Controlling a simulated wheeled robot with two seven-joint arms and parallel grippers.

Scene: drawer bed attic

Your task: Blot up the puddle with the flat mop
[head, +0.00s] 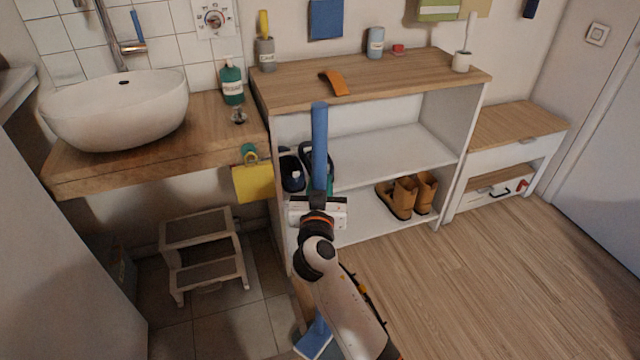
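The flat mop has a blue handle (320,145) that stands nearly upright in front of the shelf unit. Its lower end and pale blue-edged head (314,345) show at the bottom edge, on or just above the floor; the arm hides the middle of the handle. My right gripper (319,203) is around the handle and appears shut on it, though its fingertips are mostly hidden. My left gripper is not in view. I cannot make out a clear puddle on the visible floor.
A step stool (203,245) stands left of the mop under the basin counter (150,150). The shelf unit (420,150) holds brown boots (405,196) and dark shoes. A low drawer bench (515,140) stands at right. The wood floor (490,275) on the right is clear.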

